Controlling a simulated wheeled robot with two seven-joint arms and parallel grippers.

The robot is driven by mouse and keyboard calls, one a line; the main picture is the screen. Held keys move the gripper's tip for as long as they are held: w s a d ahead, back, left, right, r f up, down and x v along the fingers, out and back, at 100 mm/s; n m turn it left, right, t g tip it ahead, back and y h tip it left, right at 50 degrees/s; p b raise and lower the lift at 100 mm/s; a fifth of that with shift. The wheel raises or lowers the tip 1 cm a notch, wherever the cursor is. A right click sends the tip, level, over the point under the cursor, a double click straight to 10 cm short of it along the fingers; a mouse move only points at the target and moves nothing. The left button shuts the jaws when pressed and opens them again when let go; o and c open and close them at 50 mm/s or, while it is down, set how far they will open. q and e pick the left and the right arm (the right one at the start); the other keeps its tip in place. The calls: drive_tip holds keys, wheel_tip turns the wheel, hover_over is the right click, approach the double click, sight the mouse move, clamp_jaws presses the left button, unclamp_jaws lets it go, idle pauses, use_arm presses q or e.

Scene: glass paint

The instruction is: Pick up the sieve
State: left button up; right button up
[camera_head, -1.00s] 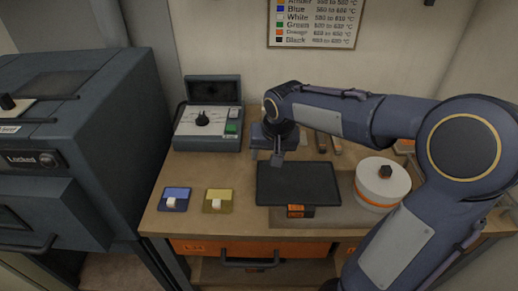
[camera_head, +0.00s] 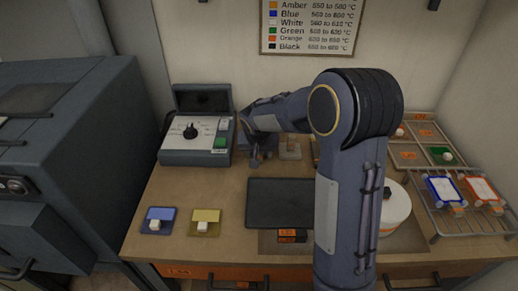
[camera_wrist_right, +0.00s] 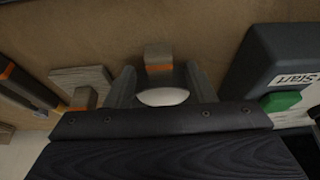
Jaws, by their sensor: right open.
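My right gripper (camera_head: 256,158) is at the back of the table, just right of the control box. It also shows in the right wrist view (camera_wrist_right: 162,88), with its two fingers apart. Between the fingers is a small tool with a grey-brown block handle, an orange band and a pale oval part (camera_wrist_right: 162,97). It may be the sieve, but I cannot tell for sure. I cannot tell whether the fingers touch it. In the head view my arm and gripper largely hide that spot. My left gripper is not in view.
The control box (camera_head: 171,157) with a green button stands left of my gripper. A dark tray (camera_head: 280,203) lies in front. A white round pot (camera_head: 396,212) is partly behind my arm. A wire rack (camera_head: 462,226) is at right. Blue (camera_head: 159,214) and yellow (camera_head: 204,216) pieces lie front left.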

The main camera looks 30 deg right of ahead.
drive_tip(key=shift+c, duration=0.3)
clamp_jaws()
drive_tip(key=shift+r, duration=0.1)
